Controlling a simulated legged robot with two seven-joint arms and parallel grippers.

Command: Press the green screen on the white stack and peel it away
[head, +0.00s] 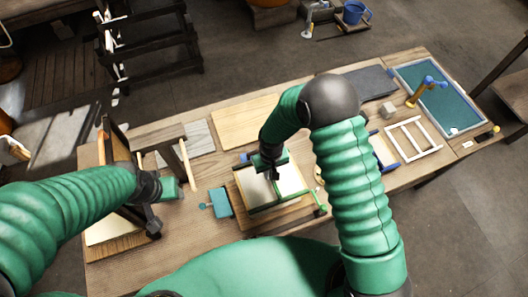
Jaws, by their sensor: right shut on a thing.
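I cannot tell screen mesh from white stack here. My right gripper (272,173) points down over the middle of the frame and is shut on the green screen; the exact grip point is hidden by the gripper. My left gripper (152,220) hangs over the left end of the bench, clear of the screen; its jaws are too dark to read.
A teal block (221,203) with a handle lies left of the screen. A wooden stand (158,140) rises at the left. A white frame (412,139), a grey block (388,110) and a blue-green tray (440,112) lie to the right. A bare board (245,122) lies behind.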

